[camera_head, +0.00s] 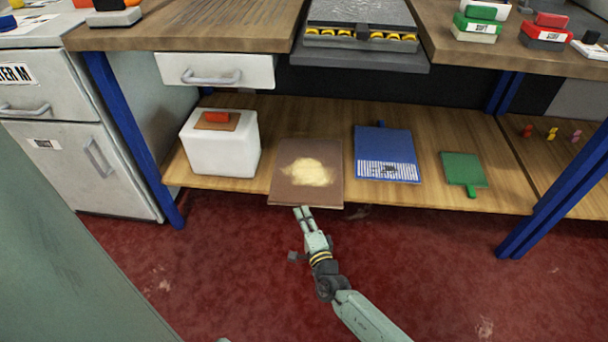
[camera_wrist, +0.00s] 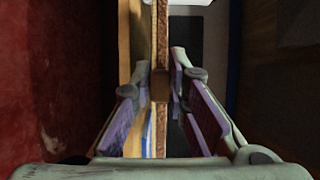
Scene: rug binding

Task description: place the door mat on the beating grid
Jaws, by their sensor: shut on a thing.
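The door mat appears to be the flat brown piece with a cream patch (camera_head: 306,173), on the lower shelf at its front edge. My gripper (camera_head: 303,210) is at the mat's near edge, reaching up from below. In the wrist view its fingers (camera_wrist: 160,85) are shut on the thin brown edge of the mat (camera_wrist: 161,40), which shows edge-on between them. I cannot tell surely which thing is the beating grid; a blue board with white stripes (camera_head: 384,145) lies to the right of the mat.
A white block with a red piece on top (camera_head: 219,152) stands left of the mat. A green paddle (camera_head: 463,170) lies further right. The lower shelf (camera_head: 435,194) has bare wood between them. The bench above holds a dark tray (camera_head: 360,55). Blue legs (camera_head: 130,135) flank the shelf.

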